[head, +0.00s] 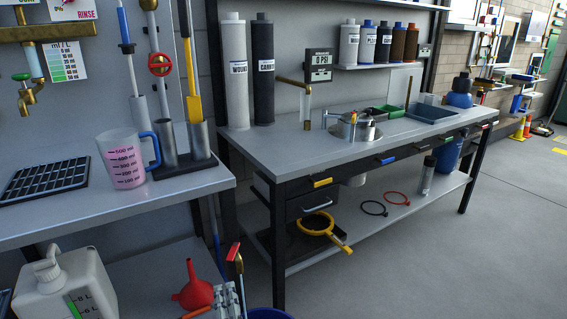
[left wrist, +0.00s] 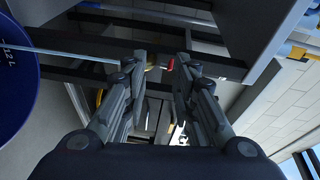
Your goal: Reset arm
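My right gripper is in neither view.
A workbench (head: 262,152) holds a white tube (head: 233,75) and a dark tube (head: 263,75). A measuring jug (head: 122,165) stands on the left table. A red funnel (head: 194,287) and a white canister (head: 65,288) are below.

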